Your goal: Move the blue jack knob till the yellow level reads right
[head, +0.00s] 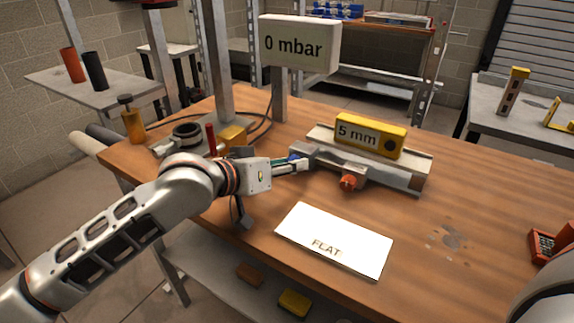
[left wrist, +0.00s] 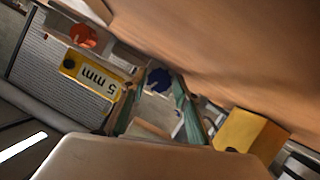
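The yellow level (head: 370,136) sits on a grey metal fixture (head: 405,175) and its display reads "5 mm". It also shows upside down in the left wrist view (left wrist: 92,78). The blue jack knob (head: 294,158) is at the fixture's left end, mostly hidden by my fingers. In the left wrist view the blue knob (left wrist: 158,80) lies between my left gripper's green-padded fingertips (left wrist: 157,92), with narrow gaps beside it. My left gripper (head: 301,164) is open at the knob; contact is unclear. My right gripper is not in view.
An orange knob (head: 349,182) is on the fixture's front. A white card (head: 335,238) reading "FLAT" lies in front. A display (head: 300,44) reads "0 mbar". A yellow block (head: 232,135) and red cylinder (head: 211,139) stand left. A red tray (head: 552,243) is at right.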

